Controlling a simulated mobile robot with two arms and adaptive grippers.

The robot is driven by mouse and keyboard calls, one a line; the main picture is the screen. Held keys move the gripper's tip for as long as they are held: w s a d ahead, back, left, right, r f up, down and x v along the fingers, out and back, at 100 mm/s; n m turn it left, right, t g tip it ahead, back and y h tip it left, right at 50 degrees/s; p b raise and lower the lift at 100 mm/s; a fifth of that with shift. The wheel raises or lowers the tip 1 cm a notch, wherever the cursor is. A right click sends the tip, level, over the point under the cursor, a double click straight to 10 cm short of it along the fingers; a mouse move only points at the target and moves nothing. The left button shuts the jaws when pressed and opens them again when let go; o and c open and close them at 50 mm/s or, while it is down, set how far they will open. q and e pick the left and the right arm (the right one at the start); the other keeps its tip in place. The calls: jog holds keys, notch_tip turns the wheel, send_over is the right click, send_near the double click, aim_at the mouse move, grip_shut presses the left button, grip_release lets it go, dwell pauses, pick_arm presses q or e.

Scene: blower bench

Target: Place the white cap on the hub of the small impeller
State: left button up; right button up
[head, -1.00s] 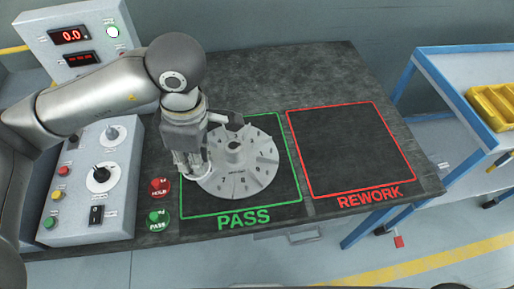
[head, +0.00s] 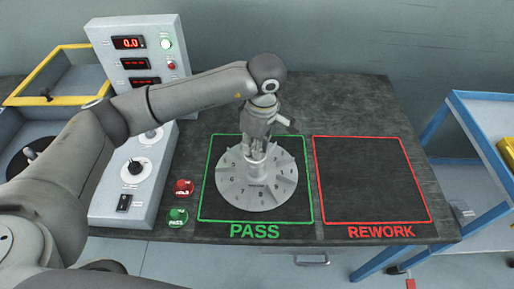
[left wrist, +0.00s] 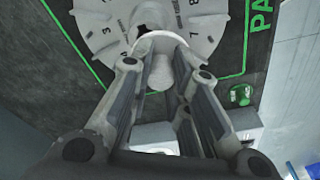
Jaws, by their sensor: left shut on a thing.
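The small impeller (head: 238,193) is a light grey disc with numbered vanes, lying flat inside the green PASS outline. Its face also fills the top of the left wrist view (left wrist: 105,22). My left gripper (head: 257,150) is over the middle of the impeller, pointing down, shut on the white cap (left wrist: 158,42). The cap shows between the fingers in the left wrist view, over the impeller's middle. The fingers and cap hide most of the hub, so I cannot tell whether the cap touches it. My right gripper is not in view.
The red REWORK outline (head: 372,182) on the dark bench is empty. Red HOLD (head: 183,188) and green PASS (head: 177,217) buttons stand left of the impeller. A grey control box (head: 133,180) is farther left. A blue-framed cart (head: 480,150) stands at the right.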

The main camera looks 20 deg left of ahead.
pick_arm(q)
jog(key=shift+w+a+f, duration=0.15)
jog(key=shift+w+f, duration=0.65)
jog(key=shift+f, duration=0.2)
jog(key=shift+w+f, duration=0.15)
jog(key=shift+f, duration=0.05)
jog(key=shift+f+p, duration=0.35)
jog(key=shift+p, duration=0.2)
jog(key=shift+f, duration=1.4)
jog(key=o, duration=0.9)
jog(key=shift+c, duration=0.2)
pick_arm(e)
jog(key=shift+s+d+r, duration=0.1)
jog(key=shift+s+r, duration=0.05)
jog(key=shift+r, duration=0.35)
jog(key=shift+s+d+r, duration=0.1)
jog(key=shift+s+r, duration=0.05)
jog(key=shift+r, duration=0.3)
